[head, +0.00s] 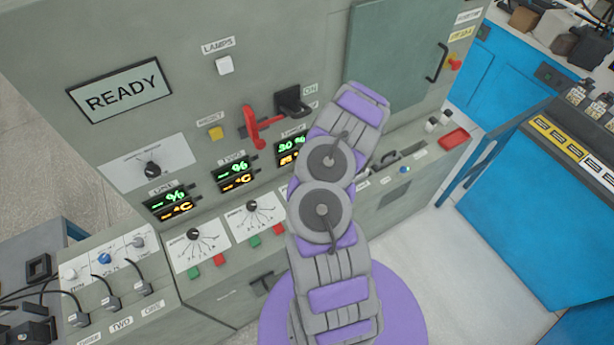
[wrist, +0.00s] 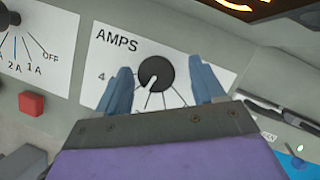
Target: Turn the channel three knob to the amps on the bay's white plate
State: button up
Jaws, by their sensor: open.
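In the wrist view, a round black knob (wrist: 156,73) with a white pointer sits on a white plate (wrist: 215,70) marked AMPS. The pointer aims down and slightly left, among the dial lines; a 4 shows at left, and other figures are hidden by my gripper. My gripper (wrist: 168,84) is open, with one blue finger on each side of the knob; I cannot tell whether they touch it. In the head view my arm hides this knob and the gripper. Two other dial knobs, the left one (head: 194,234) and the middle one (head: 251,206), show left of my arm.
A red button (wrist: 31,103) and another dial plate (wrist: 35,45) lie left in the wrist view. Displays (head: 237,174) sit above the dials. A READY screen (head: 120,91), a red lever (head: 254,128) and a side bench with cables (head: 110,295) surround the panel.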

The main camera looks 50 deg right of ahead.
jog(key=shift+a+r, duration=0.1)
jog(key=shift+r, duration=0.3)
jog(key=p+v, duration=0.1)
jog(key=v, duration=1.5)
jog(key=shift+s+r+p, duration=0.15)
jog(key=shift+s+p, duration=0.05)
jog(key=shift+p, duration=0.15)
jog(key=shift+w+d, duration=0.1)
jog(key=shift+d, duration=0.1)
